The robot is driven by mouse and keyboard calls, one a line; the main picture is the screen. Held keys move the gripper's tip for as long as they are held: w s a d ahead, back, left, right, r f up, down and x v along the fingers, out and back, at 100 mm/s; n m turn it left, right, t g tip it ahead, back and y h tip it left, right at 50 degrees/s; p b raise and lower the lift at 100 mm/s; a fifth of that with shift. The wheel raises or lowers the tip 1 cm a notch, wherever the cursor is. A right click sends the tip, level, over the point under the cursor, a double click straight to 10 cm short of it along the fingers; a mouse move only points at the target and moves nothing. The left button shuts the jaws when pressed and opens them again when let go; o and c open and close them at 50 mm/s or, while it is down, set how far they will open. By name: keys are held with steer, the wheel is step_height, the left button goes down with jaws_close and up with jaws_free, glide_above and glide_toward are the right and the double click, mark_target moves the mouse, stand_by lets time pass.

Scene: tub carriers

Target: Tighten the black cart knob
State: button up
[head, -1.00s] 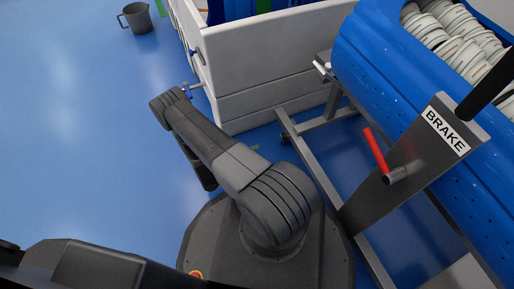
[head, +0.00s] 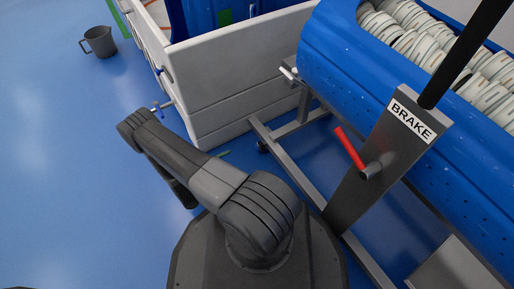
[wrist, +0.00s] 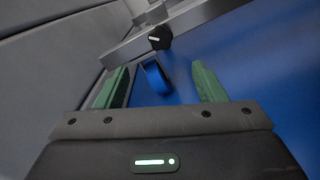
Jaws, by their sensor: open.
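The black knob (wrist: 160,37) with a pale mark on its face sits on a grey metal bar of the cart frame at the top of the wrist view. My gripper (wrist: 158,85) is open, with its two green fingers wide apart. The knob lies beyond the fingertips, roughly between them, and is not touched. In the head view my arm hides most of the gripper; one green fingertip (head: 224,154) shows near the cart's lower frame (head: 285,165).
The cart carries a blue tub (head: 345,50) of pale stacked pieces and a BRAKE post (head: 375,150) with a red handle (head: 349,147). A white-walled bin (head: 240,75) stands alongside. A grey jug (head: 100,42) is on open blue floor.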

mark_target(259, 147)
steer(key=w+d+n+b, duration=0.1)
steer(key=w+d, duration=0.1)
steer(key=d, duration=0.1)
steer(key=w+d+n+b, duration=0.1)
steer(key=w+d, duration=0.2)
steer(key=d, duration=0.1)
steer(key=w+d+n+b, duration=0.1)
steer(key=w+d, duration=0.1)
steer(key=d, duration=0.2)
steer(key=shift+w+d+n, duration=0.2)
steer(key=shift+w+n, duration=0.1)
steer(key=shift+n, duration=0.1)
stand_by(0.3)
steer(key=c, duration=1)
steer(key=shift+o, duration=0.2)
